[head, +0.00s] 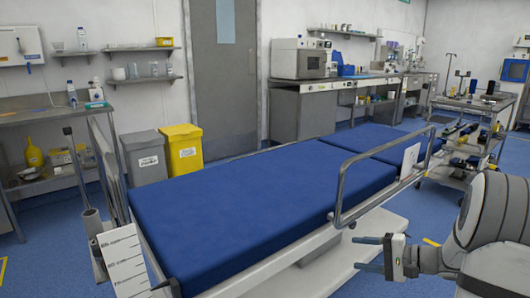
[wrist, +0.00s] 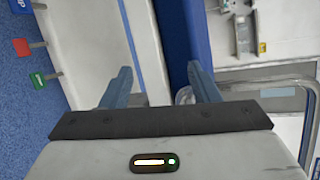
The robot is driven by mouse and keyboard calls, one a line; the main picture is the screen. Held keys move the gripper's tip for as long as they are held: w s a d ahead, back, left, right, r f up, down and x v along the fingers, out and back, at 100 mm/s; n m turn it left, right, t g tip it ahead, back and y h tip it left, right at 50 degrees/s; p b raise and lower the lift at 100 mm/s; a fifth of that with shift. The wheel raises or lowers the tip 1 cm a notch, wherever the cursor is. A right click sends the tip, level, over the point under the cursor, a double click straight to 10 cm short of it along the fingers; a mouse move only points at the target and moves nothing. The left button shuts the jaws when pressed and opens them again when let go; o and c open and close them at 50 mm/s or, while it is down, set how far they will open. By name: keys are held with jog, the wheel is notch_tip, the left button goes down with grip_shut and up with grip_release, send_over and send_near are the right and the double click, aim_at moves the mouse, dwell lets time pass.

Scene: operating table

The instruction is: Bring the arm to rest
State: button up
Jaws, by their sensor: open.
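My gripper (head: 368,254) is at the lower right of the head view, in front of the near side of the operating table. Its two fingers point left and stand apart with nothing between them. In the wrist view my gripper (wrist: 160,85) also shows two separate blue-grey fingers, open and empty. My grey and white arm comes in from the right edge of the head view. The operating table (head: 250,210) has a blue mattress and raised side rails. Its rail (head: 342,190) stands just behind and above the gripper in the picture.
A steel trolley (head: 470,103) with equipment stands at the right. Yellow (head: 182,148) and grey (head: 143,157) bins stand behind the table. A steel side table (head: 45,115) is at the left, a counter (head: 300,107) along the back wall. Blue floor is free at the lower left.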

jog(key=s+a+r+n+g+h+p, duration=0.2)
jog(key=s+a+r+g+p, duration=0.1)
jog(key=s+a+r+p, duration=0.4)
jog(key=s+a+r+n+g+h+p, duration=0.25)
jog(key=s+a+r+p, duration=0.3)
jog(key=r, duration=0.35)
jog(key=s+r+n+h+p, duration=0.2)
jog(key=s+r+h+p, duration=0.2)
jog(key=s+r+p, duration=0.2)
jog(key=s+d+r+n+h+p, duration=0.1)
jog(key=s+r+h+p, duration=0.3)
jog(key=r+p, duration=0.6)
jog(key=shift+s+r+n, duration=0.85)
jog(key=shift+s, duration=0.25)
